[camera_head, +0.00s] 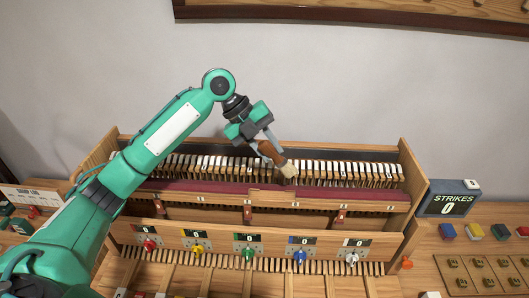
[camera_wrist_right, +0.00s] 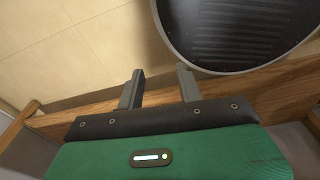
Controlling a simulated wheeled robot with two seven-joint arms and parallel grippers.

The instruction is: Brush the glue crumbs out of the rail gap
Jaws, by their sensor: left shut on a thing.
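My left gripper (camera_head: 264,142) is shut on a brush (camera_head: 271,152) with a brown handle. The brush tilts down to the right, and its pale bristle end (camera_head: 289,170) is at the row of white-topped wooden pieces (camera_head: 335,172) in the piano action. I cannot tell whether the bristles touch them. A dark red strip (camera_head: 190,188) and a wooden rail (camera_head: 280,200) run in front of the row. I cannot make out the rail gap or any glue crumbs for certain. My right gripper (camera_wrist_right: 160,88) is open and empty in the right wrist view, near a wooden edge.
A wooden front panel (camera_head: 125,232) carries several coloured knobs and counters. A STRIKES display (camera_head: 449,198) reading 0 stands at the right, near coloured blocks (camera_head: 473,232) and a wooden board of brass parts (camera_head: 485,275). A dark rounded object (camera_wrist_right: 240,35) is beyond my right fingers.

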